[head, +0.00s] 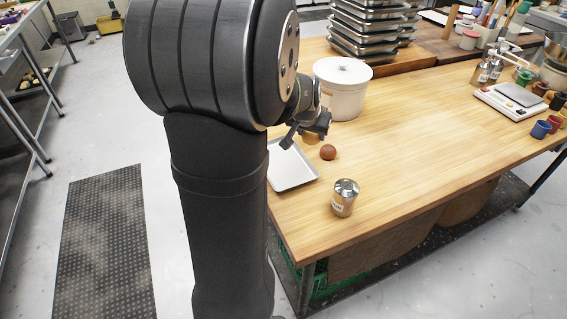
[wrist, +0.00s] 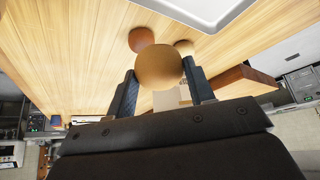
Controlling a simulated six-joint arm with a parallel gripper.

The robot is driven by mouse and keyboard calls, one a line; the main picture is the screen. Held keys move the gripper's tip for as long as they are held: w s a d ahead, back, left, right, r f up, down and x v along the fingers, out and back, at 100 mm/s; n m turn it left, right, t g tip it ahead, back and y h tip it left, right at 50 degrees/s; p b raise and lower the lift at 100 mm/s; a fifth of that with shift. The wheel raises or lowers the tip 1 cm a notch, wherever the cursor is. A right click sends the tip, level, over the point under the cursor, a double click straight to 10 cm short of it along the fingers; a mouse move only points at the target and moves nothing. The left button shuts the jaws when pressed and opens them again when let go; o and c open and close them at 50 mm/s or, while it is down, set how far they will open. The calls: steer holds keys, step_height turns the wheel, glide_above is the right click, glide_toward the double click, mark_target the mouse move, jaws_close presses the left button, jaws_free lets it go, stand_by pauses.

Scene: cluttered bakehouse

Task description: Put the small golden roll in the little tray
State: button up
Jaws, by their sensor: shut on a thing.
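The small golden roll (wrist: 159,67) is between the two fingers of my gripper (wrist: 160,85) in the wrist view. In the head view my gripper (head: 306,134) is over the table beside the little tray, and a bit of the golden roll (head: 311,139) shows under it. The little tray (head: 291,184) is white and shallow, with its left part hidden behind my arm. Its edge also shows at the top of the wrist view (wrist: 206,14). I see nothing in the visible part of the tray.
A darker brown roll (head: 328,152) lies on the table (head: 420,140) just right of the tray. A metal shaker (head: 344,197) stands near the front edge. A white lidded tub (head: 341,90) stands behind my gripper. Stacked metal trays (head: 366,30) and a scale (head: 511,103) are farther off.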

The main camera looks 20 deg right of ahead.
steer(key=w+a+f, duration=0.2)
steer(key=w, duration=0.1)
steer(key=w+a+f, duration=0.2)
steer(key=w, duration=0.2)
steer(key=w+a+f, duration=0.2)
steer(key=w+f, duration=0.1)
steer(key=shift+w+a, duration=0.2)
steer(key=shift+a, duration=0.2)
steer(key=shift+f, duration=2)
steer(key=shift+f, duration=0.1)
steer(key=o, duration=0.4)
steer(key=shift+f, duration=0.1)
steer(key=o, duration=0.3)
steer(key=shift+o, duration=0.2)
steer(key=shift+r, duration=0.2)
steer(key=v, duration=1.2)
